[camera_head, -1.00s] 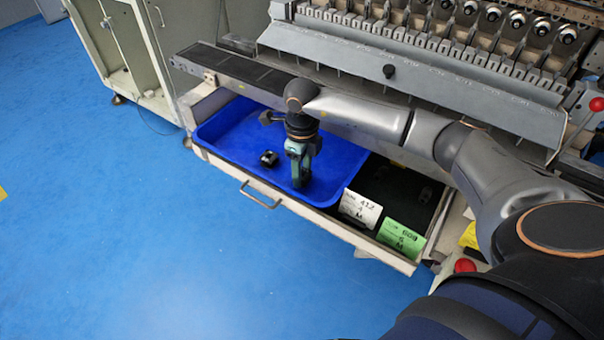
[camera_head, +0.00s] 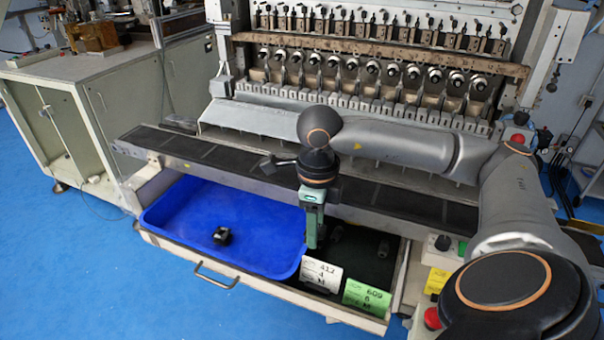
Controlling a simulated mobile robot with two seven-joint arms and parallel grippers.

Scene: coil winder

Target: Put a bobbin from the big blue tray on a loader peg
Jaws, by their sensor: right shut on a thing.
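The big blue tray (camera_head: 175,237) lies in the open drawer. One dark bobbin (camera_head: 222,236) sits in it, left of centre. My right gripper (camera_head: 313,242) points down over the tray's right edge, beside the drawer's dark section. It is shut on a bobbin, which its fingers hide from this view. A row of round dark-and-silver spindle ends (camera_head: 373,68) runs across the machine, above and behind the gripper; I cannot tell which parts are the loader pegs. My left gripper is out of view.
A long dark rail (camera_head: 230,160) crosses in front of the machine, behind the gripper. A white card (camera_head: 321,275) and a green card (camera_head: 366,296) stand at the drawer front. The blue floor at the left front is clear.

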